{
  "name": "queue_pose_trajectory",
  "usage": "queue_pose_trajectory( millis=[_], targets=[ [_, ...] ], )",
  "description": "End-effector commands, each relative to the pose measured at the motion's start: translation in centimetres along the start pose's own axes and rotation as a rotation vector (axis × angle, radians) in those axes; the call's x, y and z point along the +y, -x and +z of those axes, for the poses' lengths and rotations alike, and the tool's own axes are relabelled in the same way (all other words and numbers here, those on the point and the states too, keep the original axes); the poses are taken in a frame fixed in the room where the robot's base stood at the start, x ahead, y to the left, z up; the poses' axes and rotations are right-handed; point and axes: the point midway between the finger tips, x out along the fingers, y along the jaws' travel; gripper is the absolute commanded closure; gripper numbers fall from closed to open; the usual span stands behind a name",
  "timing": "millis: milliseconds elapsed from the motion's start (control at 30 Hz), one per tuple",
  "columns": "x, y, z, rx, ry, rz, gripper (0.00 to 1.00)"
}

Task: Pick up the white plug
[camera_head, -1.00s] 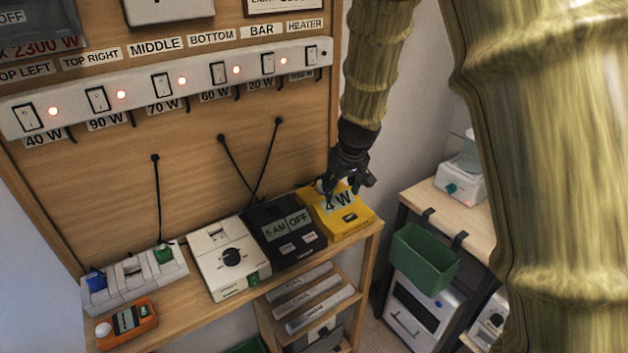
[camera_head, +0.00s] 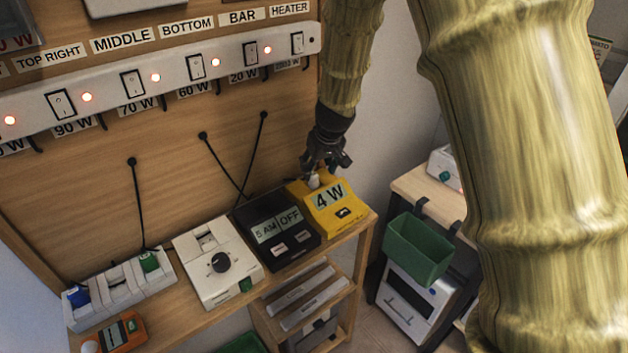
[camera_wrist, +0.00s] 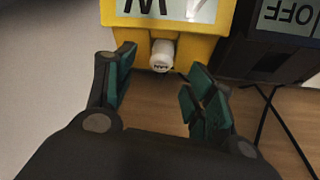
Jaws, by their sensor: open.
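The white plug (camera_wrist: 162,55) is a small round-ended piece at the back side of the yellow box (camera_wrist: 180,25) marked 4 W. In the head view the plug (camera_head: 314,180) shows as a small white spot at the back edge of the yellow box (camera_head: 335,215), just below my gripper (camera_head: 325,163). In the wrist view my gripper (camera_wrist: 162,75) is open, with one dark green pad left of the plug and the other right of it. The plug appears between the fingertips or just beyond them, with visible gaps on both sides. Its far end is hidden.
A black timer box (camera_head: 278,230) stands close left of the yellow box, then a white dial unit (camera_head: 215,265). Two crossed black cables (camera_head: 235,165) hang on the board behind. A power strip (camera_head: 110,90) runs above. A green bin (camera_head: 418,247) hangs at right.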

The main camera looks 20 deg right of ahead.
Motion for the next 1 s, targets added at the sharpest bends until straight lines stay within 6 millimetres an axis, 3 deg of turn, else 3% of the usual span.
queue_pose_trajectory(
  millis=[600, 933, 1000],
  targets=[
    [-0.1, -4.8, -0.3, -0.001, -0.004, -0.001, 0.46],
    [-0.1, -5.2, -0.3, 0.001, -0.003, 0.000, 0.46],
    [-0.1, -5.2, -0.3, 0.001, -0.003, 0.000, 0.55]
  ],
)
